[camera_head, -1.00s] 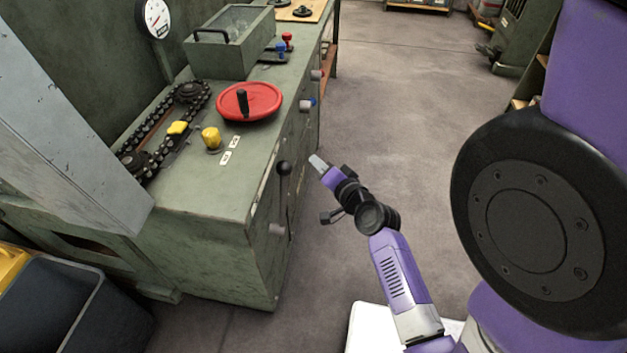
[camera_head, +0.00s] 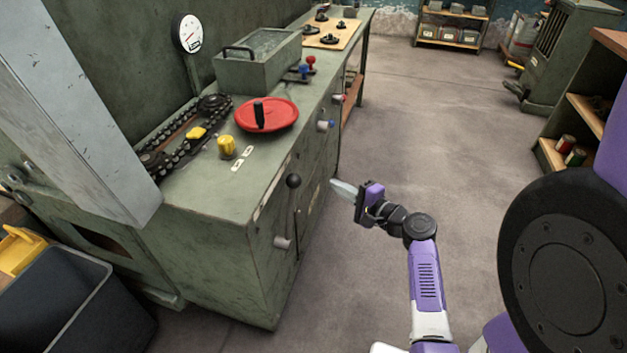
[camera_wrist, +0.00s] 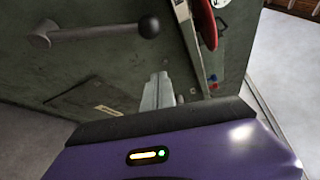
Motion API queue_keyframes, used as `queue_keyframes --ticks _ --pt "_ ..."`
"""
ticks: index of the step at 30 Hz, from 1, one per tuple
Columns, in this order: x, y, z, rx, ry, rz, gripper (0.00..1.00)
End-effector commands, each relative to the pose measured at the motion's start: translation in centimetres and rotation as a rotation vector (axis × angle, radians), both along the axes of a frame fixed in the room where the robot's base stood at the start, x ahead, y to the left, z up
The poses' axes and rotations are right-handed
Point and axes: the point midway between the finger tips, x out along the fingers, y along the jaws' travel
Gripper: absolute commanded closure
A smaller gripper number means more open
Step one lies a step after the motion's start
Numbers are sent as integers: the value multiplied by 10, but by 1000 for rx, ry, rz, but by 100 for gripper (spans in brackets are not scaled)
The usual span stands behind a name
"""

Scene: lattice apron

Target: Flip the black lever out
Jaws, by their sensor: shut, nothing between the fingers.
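The black lever is a dark rod with a black ball knob (camera_head: 293,181) on the green machine's side face in the head view. It stands upright from a grey hub (camera_head: 283,242) below. In the wrist view the lever (camera_wrist: 95,33) lies across the upper left, with its ball knob (camera_wrist: 149,27) at the right end. My gripper (camera_head: 336,186) is shut and empty, to the right of the knob and apart from it in the head view. In the wrist view my gripper (camera_wrist: 160,82) points at the machine face, below the knob.
The green machine (camera_head: 200,225) carries a red handwheel (camera_head: 267,115), a yellow knob (camera_head: 227,148) and a chain. Smaller grey knobs (camera_head: 325,126) stick out further along its side. A black bin (camera_head: 75,310) stands at lower left. The floor (camera_head: 430,130) right of the machine is clear.

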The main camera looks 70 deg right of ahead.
Motion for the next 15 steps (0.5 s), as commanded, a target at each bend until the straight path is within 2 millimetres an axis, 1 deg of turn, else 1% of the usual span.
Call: queue_keyframes --ticks 5,15 --pt "16 -7 -2 0 -1 2 100" --pt "71 -34 -9 -2 1 1 100"
